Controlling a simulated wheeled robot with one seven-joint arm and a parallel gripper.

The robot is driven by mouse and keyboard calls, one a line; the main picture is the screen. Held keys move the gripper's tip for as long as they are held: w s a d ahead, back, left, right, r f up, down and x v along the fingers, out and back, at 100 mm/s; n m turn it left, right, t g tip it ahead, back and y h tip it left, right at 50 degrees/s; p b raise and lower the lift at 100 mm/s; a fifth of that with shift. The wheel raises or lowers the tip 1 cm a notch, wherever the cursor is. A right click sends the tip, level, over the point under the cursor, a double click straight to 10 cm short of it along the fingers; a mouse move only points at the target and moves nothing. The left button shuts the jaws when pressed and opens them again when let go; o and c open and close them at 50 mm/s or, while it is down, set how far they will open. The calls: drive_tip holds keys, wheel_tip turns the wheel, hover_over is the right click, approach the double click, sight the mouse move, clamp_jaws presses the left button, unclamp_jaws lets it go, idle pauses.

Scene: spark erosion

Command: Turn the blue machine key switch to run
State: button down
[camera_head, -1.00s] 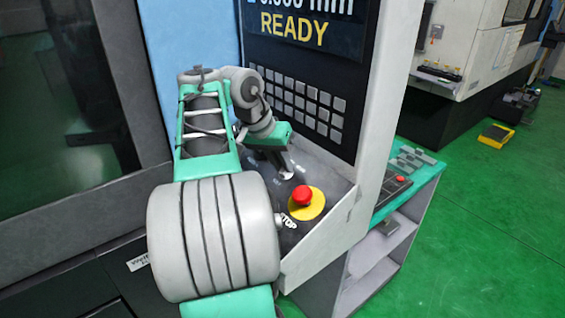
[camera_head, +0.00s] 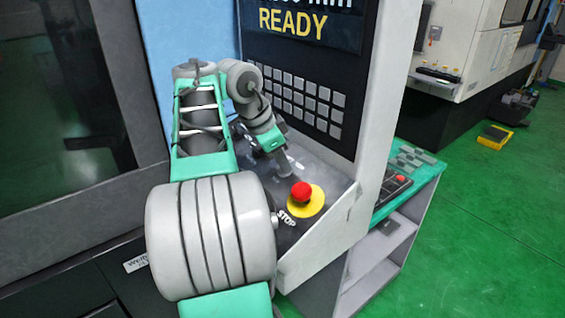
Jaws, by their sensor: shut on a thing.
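My gripper (camera_head: 284,168) is at the sloping control panel (camera_head: 322,184) of the blue machine, just behind and left of the stop button. Its narrow fingers point down to the panel. They are shut on the key of the key switch. The key and the switch's face are hidden by the fingers, so I cannot tell which mark the key points to. The screen (camera_head: 303,22) above reads "READY".
A red stop button (camera_head: 301,190) on a yellow disc sits close to my fingers. A keypad (camera_head: 307,97) stands upright behind. A green-topped bench (camera_head: 425,176) with small parts is to the right.

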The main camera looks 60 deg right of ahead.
drive_tip(key=shift+m+b, duration=0.3)
drive_tip(key=shift+m, duration=0.9)
drive_tip(key=c, duration=1.4)
unclamp_jaws()
drive_tip(key=shift+s+a, duration=0.1)
drive_tip(key=shift+r, duration=0.1)
drive_tip(key=p+v, duration=0.4)
drive_tip(key=v, duration=0.3)
drive_tip(key=shift+a+r, duration=0.2)
